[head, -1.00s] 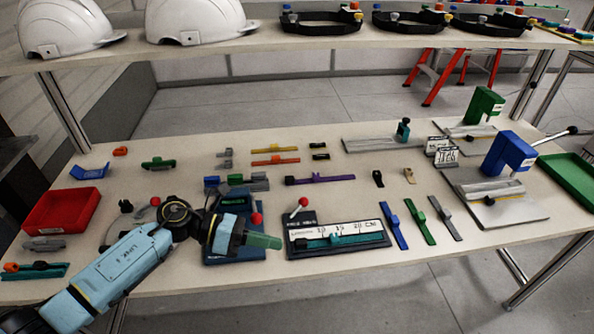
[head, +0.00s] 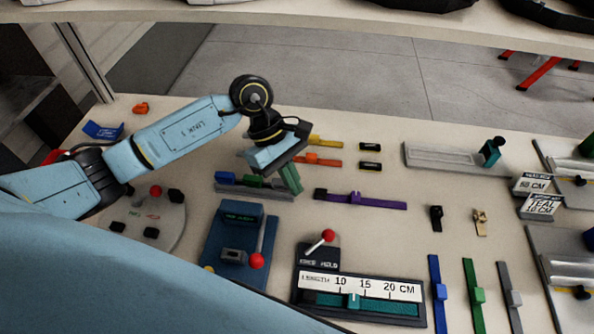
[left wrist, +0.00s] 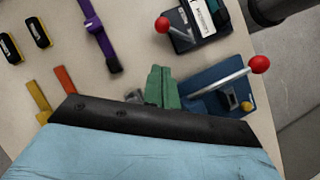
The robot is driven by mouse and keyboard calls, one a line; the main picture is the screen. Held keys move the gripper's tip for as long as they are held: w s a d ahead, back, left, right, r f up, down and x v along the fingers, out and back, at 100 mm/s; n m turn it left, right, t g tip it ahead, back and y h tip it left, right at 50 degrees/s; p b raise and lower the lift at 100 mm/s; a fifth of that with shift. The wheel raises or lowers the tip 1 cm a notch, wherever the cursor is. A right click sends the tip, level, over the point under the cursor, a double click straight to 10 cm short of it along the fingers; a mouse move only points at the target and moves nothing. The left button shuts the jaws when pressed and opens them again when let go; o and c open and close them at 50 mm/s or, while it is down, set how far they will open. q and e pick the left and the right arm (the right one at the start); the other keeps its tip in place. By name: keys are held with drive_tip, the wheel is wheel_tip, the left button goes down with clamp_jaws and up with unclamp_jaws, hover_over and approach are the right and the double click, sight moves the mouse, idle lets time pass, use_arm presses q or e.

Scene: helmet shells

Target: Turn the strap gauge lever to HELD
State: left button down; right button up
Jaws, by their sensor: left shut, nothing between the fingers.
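The strap gauge (head: 358,290) is a dark block with a white scale marked 10, 15 and 20 CM and a teal strap along it. Its lever (head: 318,244) has a red ball and leans up and to the right over a small label that I cannot read surely. The lever also shows in the left wrist view (left wrist: 168,29). My left gripper (head: 291,180) has green fingers, shut and empty, behind and left of the gauge, apart from the lever. The fingers (left wrist: 163,88) point toward the gauge side in the left wrist view. My right gripper is not in view.
A blue device (head: 238,248) with its own red-ball lever stands left of the gauge. A purple strap (head: 362,200) lies behind it. Blue, green and grey straps (head: 474,296) lie to its right. My own blue arm covers the lower left.

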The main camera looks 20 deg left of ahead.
sight(319, 243)
use_arm(q)
drive_tip(key=x, duration=0.6)
drive_tip(key=shift+w, duration=0.1)
drive_tip(key=d, duration=0.1)
drive_tip(key=d+f, duration=0.1)
drive_tip(key=s+d, duration=0.1)
drive_tip(key=shift+f+p, duration=0.3)
drive_tip(key=shift+p, duration=0.1)
drive_tip(key=shift+d+f, duration=0.25)
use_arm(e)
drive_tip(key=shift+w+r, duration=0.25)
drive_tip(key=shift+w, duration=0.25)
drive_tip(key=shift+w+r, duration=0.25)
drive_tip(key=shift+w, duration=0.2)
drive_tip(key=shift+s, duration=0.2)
